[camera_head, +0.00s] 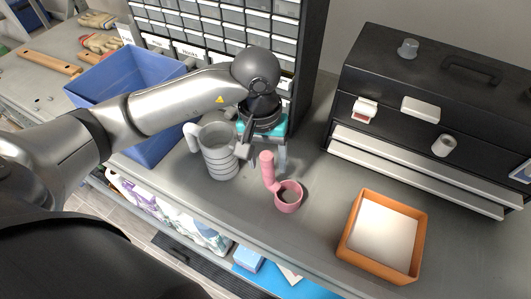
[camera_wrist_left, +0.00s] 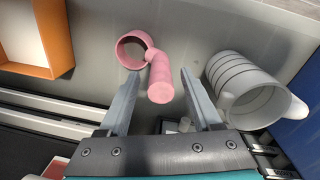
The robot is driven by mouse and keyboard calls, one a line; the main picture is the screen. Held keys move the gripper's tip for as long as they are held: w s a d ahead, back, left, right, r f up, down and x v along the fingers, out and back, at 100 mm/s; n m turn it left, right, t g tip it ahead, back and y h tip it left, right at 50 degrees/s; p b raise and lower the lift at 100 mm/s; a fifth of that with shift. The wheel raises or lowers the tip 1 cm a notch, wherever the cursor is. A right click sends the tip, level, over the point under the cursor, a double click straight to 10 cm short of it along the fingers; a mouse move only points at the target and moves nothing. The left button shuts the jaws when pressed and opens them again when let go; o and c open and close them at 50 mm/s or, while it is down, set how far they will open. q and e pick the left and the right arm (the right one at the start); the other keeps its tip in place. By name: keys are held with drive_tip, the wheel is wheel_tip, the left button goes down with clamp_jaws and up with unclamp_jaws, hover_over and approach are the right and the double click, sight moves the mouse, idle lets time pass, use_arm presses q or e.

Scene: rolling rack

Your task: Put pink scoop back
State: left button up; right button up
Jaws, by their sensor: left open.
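The pink scoop (camera_head: 287,197) rests on the grey bench, its cup lower right and its handle pointing up toward my left gripper. In the left wrist view the scoop (camera_wrist_left: 160,77) has its handle end between the two finger tips, with space on both sides. My left gripper (camera_head: 265,165) is open and close to the handle; in the left wrist view its fingers (camera_wrist_left: 157,85) are spread apart. They hold nothing. My right gripper is in neither view.
A grey ringed jug (camera_head: 219,157) stands just left of the scoop. A blue bin (camera_head: 85,92) is farther left. An orange tray (camera_head: 349,229) with a white bottom lies to the right. A black toolbox (camera_head: 400,60) stands behind it. Bench around the scoop's right side is clear.

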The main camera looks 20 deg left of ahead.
use_arm(q)
drive_tip(key=r, duration=0.5)
drive_tip(key=r+b, duration=0.1)
drive_tip(key=r, duration=0.1)
drive_tip(key=shift+a+r, duration=0.3)
